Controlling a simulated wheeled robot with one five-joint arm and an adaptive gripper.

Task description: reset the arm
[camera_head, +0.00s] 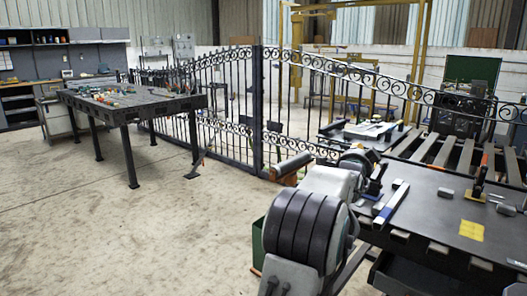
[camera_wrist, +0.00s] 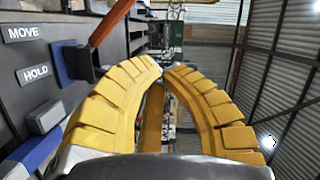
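My gripper (camera_wrist: 162,70) shows in the wrist view as two yellow ribbed fingers. They bow outward and their tips come together at the middle of the picture. Nothing is seen held between them. In the head view my arm (camera_head: 305,228) reaches up from the bottom centre beside the right workbench; I cannot make out the fingers there.
The dark right workbench (camera_head: 430,225) bears a blue-and-white bar (camera_head: 391,202), a grey block (camera_head: 445,192), an orange-handled lever (camera_head: 482,172) and a yellow patch (camera_head: 471,230). A scrolled iron gate (camera_head: 257,110) stands behind. Open floor (camera_head: 150,235) lies left, before another table (camera_head: 125,98).

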